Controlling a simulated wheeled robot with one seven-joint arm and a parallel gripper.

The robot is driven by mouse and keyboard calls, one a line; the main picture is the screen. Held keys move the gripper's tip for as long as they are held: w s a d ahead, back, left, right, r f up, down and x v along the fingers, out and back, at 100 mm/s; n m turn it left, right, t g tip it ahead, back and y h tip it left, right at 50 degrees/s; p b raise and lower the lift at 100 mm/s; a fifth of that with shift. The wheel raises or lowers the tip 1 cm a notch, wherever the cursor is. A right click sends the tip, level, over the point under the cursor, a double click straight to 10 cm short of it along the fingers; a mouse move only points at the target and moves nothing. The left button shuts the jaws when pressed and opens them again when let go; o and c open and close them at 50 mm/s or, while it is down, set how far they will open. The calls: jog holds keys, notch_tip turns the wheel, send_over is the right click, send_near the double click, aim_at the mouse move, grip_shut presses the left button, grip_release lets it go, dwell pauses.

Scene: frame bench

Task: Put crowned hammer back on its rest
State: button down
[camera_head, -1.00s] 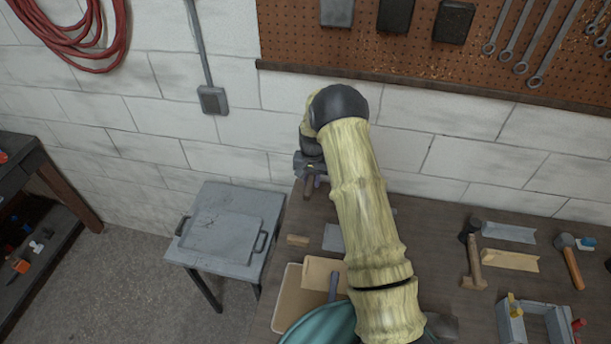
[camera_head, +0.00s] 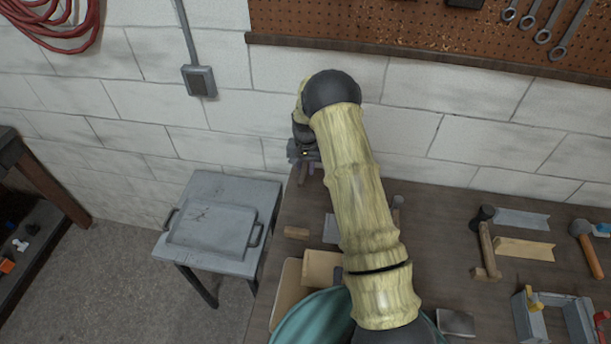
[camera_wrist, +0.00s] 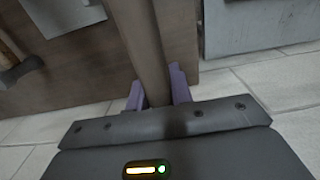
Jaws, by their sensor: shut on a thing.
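My gripper (camera_head: 304,154) is above the back left corner of the bench, close to the wall. In the wrist view its purple fingers (camera_wrist: 158,92) are shut on a brown wooden handle (camera_wrist: 146,40). The handle (camera_head: 305,176) also shows below the gripper in the head view. Its head end is hidden, so I cannot tell whether it is the crowned hammer. A dark-headed hammer (camera_head: 486,245) lies on the right of the bench, beside a grey rest (camera_head: 522,219) and a wooden rest (camera_head: 525,249). A hammer with an orange-brown handle (camera_head: 589,250) lies farther right.
A grey side table (camera_head: 215,228) with a handled tray stands left of the bench (camera_head: 430,215). A small wood block (camera_head: 297,232) lies near the bench's left edge. A wooden piece (camera_head: 321,268) and a teal rounded object (camera_head: 318,318) are at the front. My arm hides the bench's middle.

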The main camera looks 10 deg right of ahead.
jog(key=shift+f+b, duration=0.7)
jog(key=shift+f, duration=0.5)
jog(key=b, duration=0.5)
send_over(306, 196)
jog(key=shift+w+f, duration=0.15)
jog(key=shift+f, duration=3.3)
jog(key=shift+f+b, duration=1.25)
jog(key=shift+f, duration=0.25)
jog(key=c, duration=1.2)
grip_release()
jog(key=shift+o, duration=0.2)
jog(key=shift+r, duration=0.1)
notch_tip(306, 196, up, 17)
jog(key=b, duration=0.4)
jog(key=shift+r, duration=0.15)
